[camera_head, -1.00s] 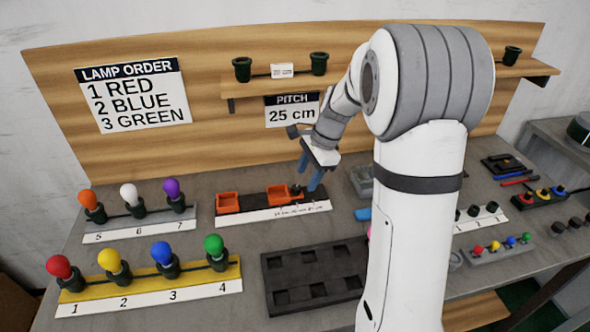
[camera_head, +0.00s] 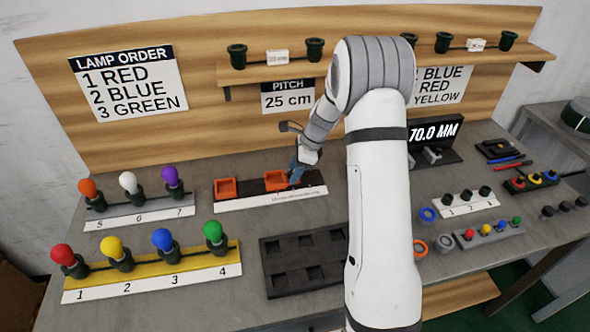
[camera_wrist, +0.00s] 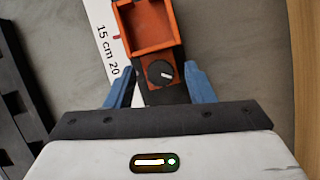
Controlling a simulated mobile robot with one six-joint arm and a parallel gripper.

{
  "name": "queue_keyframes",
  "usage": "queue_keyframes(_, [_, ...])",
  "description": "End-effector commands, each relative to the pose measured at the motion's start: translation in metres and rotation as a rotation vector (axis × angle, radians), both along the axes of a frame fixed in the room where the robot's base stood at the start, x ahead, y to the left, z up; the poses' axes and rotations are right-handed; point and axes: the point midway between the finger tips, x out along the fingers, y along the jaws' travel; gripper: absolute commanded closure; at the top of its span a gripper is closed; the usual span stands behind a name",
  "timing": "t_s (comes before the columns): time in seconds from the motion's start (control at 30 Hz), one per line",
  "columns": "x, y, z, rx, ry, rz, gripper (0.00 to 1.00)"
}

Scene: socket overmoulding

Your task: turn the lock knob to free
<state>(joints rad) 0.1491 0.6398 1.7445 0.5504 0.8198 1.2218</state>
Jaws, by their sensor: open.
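The lock knob (camera_wrist: 160,73) is a round black knob with a white mark, on the orange sliding block beside its open box. In the wrist view it lies between the blue fingers of my gripper (camera_wrist: 158,86), which are apart and straddle the block's end. The mark runs slanting across the knob. In the head view my gripper (camera_head: 296,172) is at the right orange box (camera_head: 275,181) on the dark rail, and the knob is hidden there. The left orange box (camera_head: 225,188) sits at the rail's other end. I cannot tell whether the fingers touch anything.
A white scale strip (camera_head: 272,201) runs along the rail's front. A black tray with square pockets (camera_head: 262,262) lies in front. Lamp rows on a grey stand (camera_head: 140,217) and a yellow stand (camera_head: 150,277) are at left. A shelf (camera_head: 380,66) overhangs behind.

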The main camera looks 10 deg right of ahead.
Motion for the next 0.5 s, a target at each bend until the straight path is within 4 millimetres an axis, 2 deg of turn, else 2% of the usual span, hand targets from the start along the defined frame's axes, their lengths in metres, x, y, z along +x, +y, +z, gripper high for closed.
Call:
queue_keyframes(0.3, [0.0003, 0.0011, -0.0038, -0.001, -0.001, 0.0, 0.51])
queue_keyframes(0.5, [0.0002, 0.0007, -0.0037, -0.001, -0.001, 0.0, 0.67])
